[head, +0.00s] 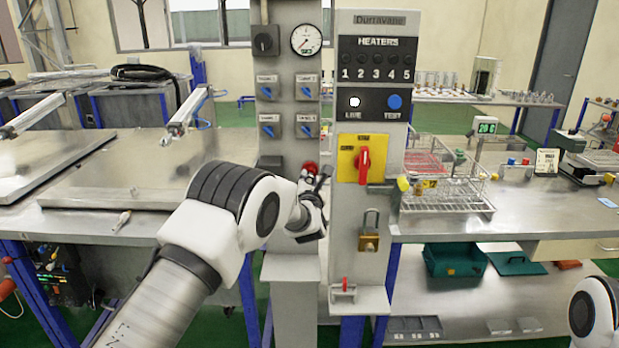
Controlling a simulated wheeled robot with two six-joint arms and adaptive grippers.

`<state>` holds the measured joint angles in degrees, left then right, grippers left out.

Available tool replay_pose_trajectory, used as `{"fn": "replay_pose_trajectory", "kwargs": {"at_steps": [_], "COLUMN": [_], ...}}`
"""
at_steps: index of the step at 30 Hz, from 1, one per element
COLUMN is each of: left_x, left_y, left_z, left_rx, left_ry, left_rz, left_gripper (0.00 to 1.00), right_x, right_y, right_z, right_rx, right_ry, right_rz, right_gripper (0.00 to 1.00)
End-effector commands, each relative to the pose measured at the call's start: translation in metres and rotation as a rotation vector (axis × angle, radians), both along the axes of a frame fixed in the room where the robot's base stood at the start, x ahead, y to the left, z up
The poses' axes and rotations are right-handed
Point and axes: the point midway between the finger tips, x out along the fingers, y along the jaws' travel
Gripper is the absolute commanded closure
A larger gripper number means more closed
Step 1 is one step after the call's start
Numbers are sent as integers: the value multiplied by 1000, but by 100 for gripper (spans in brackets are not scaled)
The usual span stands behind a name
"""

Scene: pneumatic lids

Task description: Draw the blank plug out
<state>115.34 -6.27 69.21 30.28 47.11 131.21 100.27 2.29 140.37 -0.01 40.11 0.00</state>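My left gripper (322,180) is at the front of the grey valve column (288,130), below its blue-handled valves. Its dark fingers are small and partly hidden by my own wrist, so I cannot tell whether they are open or shut. A round red part (309,167) shows right at the fingertips; whether they touch it is unclear. I cannot tell which of these, if either, is the blank plug. My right gripper is out of view; only part of that arm shows at lower right.
The heater panel (375,100) stands just right of my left gripper, with a red rotary switch (364,160) and a padlock (369,236). A wire basket (445,195) sits on the right bench. A flat metal lid (130,185) lies at left.

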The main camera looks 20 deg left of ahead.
Motion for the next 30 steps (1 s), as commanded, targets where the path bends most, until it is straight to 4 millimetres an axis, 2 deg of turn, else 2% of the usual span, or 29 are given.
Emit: {"fn": "replay_pose_trajectory", "kwargs": {"at_steps": [7, 30], "left_x": [-2, -28], "left_y": [-1, -9], "left_z": [0, -1], "left_rx": [0, 0], "left_ry": [0, -1], "left_rz": [0, -1], "left_gripper": [100, 100], "right_x": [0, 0], "right_y": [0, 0], "right_z": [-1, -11], "right_rx": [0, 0], "right_ry": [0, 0], "right_rz": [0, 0], "right_gripper": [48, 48]}}
